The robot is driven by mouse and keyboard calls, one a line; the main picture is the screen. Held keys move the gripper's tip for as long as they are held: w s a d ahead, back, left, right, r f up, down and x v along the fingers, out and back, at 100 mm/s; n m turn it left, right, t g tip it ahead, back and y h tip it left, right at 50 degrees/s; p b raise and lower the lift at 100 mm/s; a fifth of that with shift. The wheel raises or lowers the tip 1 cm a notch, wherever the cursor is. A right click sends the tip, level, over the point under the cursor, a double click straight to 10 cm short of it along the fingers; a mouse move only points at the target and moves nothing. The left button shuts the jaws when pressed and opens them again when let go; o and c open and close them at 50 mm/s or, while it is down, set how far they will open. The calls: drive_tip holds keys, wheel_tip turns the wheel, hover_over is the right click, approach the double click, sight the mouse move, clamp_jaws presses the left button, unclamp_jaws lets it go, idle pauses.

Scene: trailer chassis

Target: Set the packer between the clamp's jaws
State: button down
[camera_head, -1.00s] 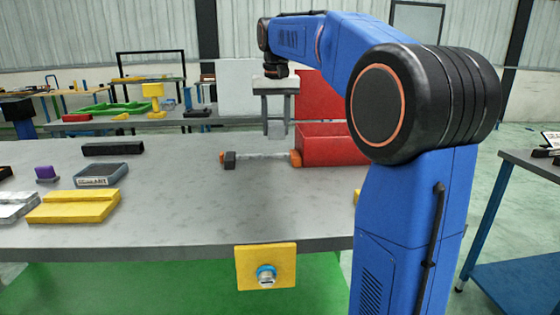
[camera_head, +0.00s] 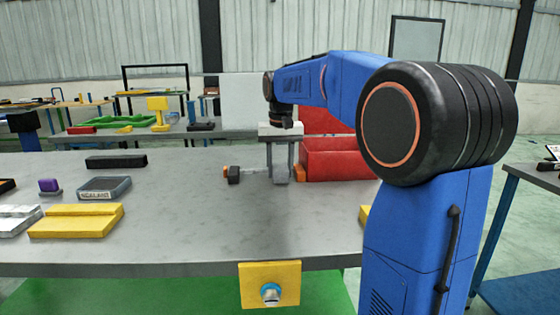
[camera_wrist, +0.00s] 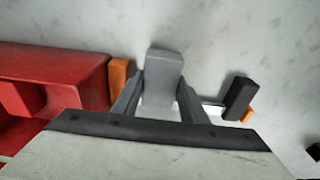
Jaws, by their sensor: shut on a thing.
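My gripper (camera_head: 281,168) is shut on a light grey block, the packer (camera_wrist: 163,75), which also shows in the head view (camera_head: 280,175). The clamp's bar (camera_head: 253,170) lies on the bench, with a black jaw (camera_head: 233,175) at its left end and an orange jaw (camera_head: 299,172) at its right. In the wrist view the packer is between the orange jaw (camera_wrist: 119,78) and the black jaw (camera_wrist: 239,98), closer to the orange one, with gaps on both sides. The packer and fingers hide part of the bar. I cannot tell whether the packer touches bar or bench.
A red bin (camera_head: 337,161) stands right beside the orange jaw. A black bar (camera_head: 116,162), a grey box (camera_head: 104,187), a purple piece (camera_head: 48,186) and a yellow block (camera_head: 78,220) lie on the left. The middle front of the bench is clear.

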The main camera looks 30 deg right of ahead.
sight(280, 168)
drive_tip(key=shift+f, duration=0.3)
drive_tip(key=shift+s+f, duration=0.1)
drive_tip(key=shift+f, duration=0.45)
drive_tip(key=shift+f, duration=0.15)
drive_tip(key=c, duration=1.1)
unclamp_jaws()
drive_tip(key=shift+a+f, duration=0.1)
drive_tip(key=shift+r, duration=0.4)
drive_tip(key=r, duration=0.8)
drive_tip(key=s+r, duration=0.1)
drive_tip(key=r, duration=0.3)
drive_tip(key=shift+a+r, duration=0.15)
drive_tip(key=shift+r, duration=0.15)
